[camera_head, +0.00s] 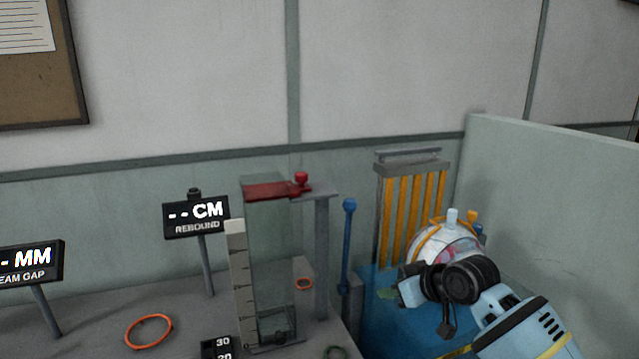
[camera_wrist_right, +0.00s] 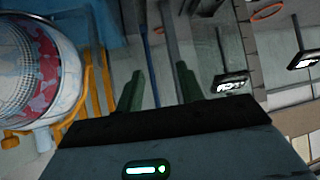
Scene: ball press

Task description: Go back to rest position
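My right gripper (camera_head: 387,292) is low on the right of the head view, in front of the yellow-barred gate and beside the white domed machine (camera_head: 440,243). In the right wrist view its two green fingers (camera_wrist_right: 159,72) stand apart with nothing held between them. The dome (camera_wrist_right: 35,75), with a red patterned band, shows left of the fingers there, apart from them. My wrist hides the dome's lower part in the head view. My left gripper is not in view.
A clear rebound column (camera_head: 268,230) with a red top stands on the grey table. Rebound (camera_head: 196,216) and seam gap (camera_head: 30,262) displays and an orange ring (camera_head: 148,331) are to its left. The yellow-barred gate (camera_head: 408,205) and a pale partition (camera_head: 560,190) bound the right side.

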